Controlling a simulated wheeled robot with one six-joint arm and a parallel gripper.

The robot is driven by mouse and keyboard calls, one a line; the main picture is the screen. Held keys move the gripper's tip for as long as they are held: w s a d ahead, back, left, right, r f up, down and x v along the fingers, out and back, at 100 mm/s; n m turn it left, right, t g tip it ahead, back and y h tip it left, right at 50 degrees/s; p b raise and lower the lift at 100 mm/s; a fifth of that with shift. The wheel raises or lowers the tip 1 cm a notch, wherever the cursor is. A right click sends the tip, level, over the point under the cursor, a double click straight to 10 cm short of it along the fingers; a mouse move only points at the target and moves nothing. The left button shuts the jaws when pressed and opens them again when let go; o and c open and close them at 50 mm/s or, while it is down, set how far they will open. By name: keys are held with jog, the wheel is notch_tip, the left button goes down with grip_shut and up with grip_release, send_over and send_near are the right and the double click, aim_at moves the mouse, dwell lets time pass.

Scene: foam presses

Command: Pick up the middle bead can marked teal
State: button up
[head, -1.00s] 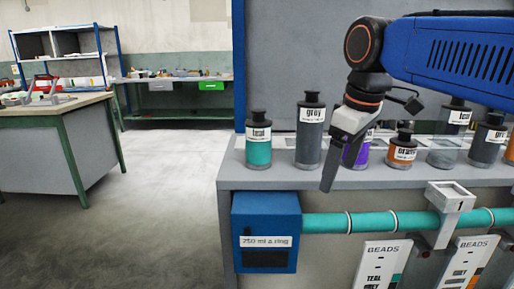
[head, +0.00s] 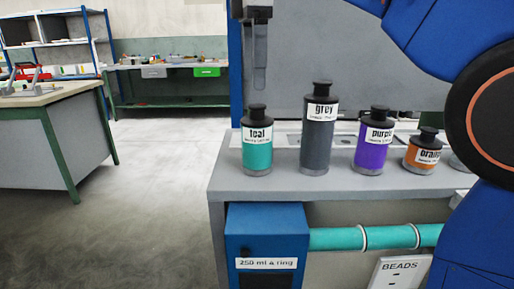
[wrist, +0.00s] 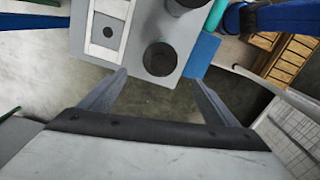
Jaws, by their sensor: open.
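A can labelled teal (head: 257,156), with a black cap and teal beads, stands upright on the grey bench at the left end of a row. My gripper (head: 259,84) hangs above and slightly behind it in the head view, pointing down and not touching it. In the wrist view my gripper's two fingers (wrist: 160,85) are spread apart with nothing between them. The dark round top of a can, seemingly the teal one (wrist: 160,59), lies just ahead of the gap between the fingers.
A taller grey can (head: 316,150), a purple can (head: 371,155) and a short orange can (head: 421,157) stand to the right on the bench (head: 225,180). A blue box (head: 265,232) and a teal pipe (head: 390,237) are below. My arm covers the right side.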

aim_at(254, 119)
notch_tip(254, 119, down, 11)
jog(key=shift+f, duration=0.2)
jog(key=shift+w+d+f, duration=0.1)
jog(key=shift+d+f, duration=0.1)
jog(key=shift+f, duration=1.2)
jog(key=shift+d+f, duration=0.2)
jog(key=shift+f, duration=1.15)
jog(key=c, duration=1.4)
